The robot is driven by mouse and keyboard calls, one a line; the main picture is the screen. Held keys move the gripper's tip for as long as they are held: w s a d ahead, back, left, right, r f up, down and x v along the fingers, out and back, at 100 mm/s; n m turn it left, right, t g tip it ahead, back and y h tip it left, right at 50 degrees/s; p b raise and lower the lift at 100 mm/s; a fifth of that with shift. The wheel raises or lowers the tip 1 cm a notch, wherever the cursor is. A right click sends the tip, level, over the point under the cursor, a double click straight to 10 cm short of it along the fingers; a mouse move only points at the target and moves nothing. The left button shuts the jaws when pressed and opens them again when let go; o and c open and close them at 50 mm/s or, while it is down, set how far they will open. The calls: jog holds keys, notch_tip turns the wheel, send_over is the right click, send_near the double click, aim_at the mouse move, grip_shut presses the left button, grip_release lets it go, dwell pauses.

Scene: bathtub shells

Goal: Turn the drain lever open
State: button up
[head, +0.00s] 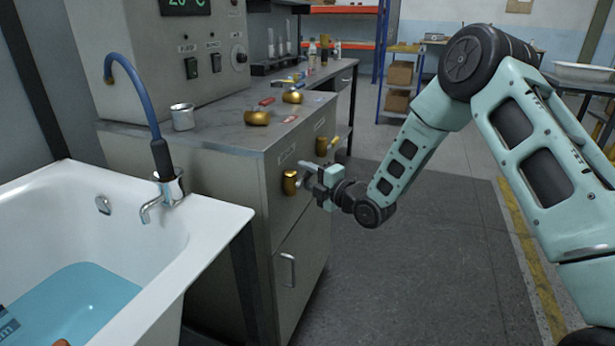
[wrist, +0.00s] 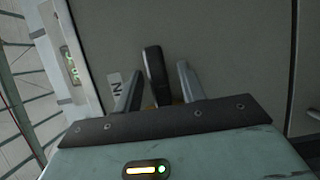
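A brass valve (head: 289,182) sits on the front of the grey cabinet, under a small label too small to read in the head view. My gripper (head: 309,172) is right in front of it and partly hides its handle. In the wrist view, a dark lever (wrist: 155,74) stands between the two fingers of my gripper (wrist: 158,88), with a narrow gap on each side. A label (wrist: 115,83) ending in "N" is beside the left finger. A little brass shows behind the fingers.
Loose brass valves (head: 257,117) and a metal cup (head: 182,117) are on the worktop (head: 225,135). A white bathtub (head: 215,217) holding blue water stands left. The floor right of the cabinet is clear.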

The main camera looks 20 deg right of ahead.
jog(key=shift+c, duration=0.3)
grip_shut()
jog(key=shift+f, duration=0.1)
jog(key=f+m+g, duration=0.1)
jog(key=m, duration=0.2)
jog(key=shift+s+f, duration=0.1)
jog(key=shift+f, duration=0.05)
jog(key=s+a+f+m+g+p, duration=0.1)
jog(key=m+g+p, duration=0.1)
jog(key=m+p, duration=0.1)
jog(key=s+a+f+m+g+y+p, duration=0.1)
jog(key=m+g+p, duration=0.1)
jog(key=m, duration=0.2)
jog(key=s+a+f+m+g+p, duration=0.1)
jog(key=m+g+p, duration=0.1)
jog(key=m+p, duration=0.1)
jog(key=shift+s+f+y+p, duration=0.25)
jog(key=shift+s+y+p, duration=0.05)
jog(key=shift+s+p, duration=0.1)
jog(key=shift+m+g, duration=0.3)
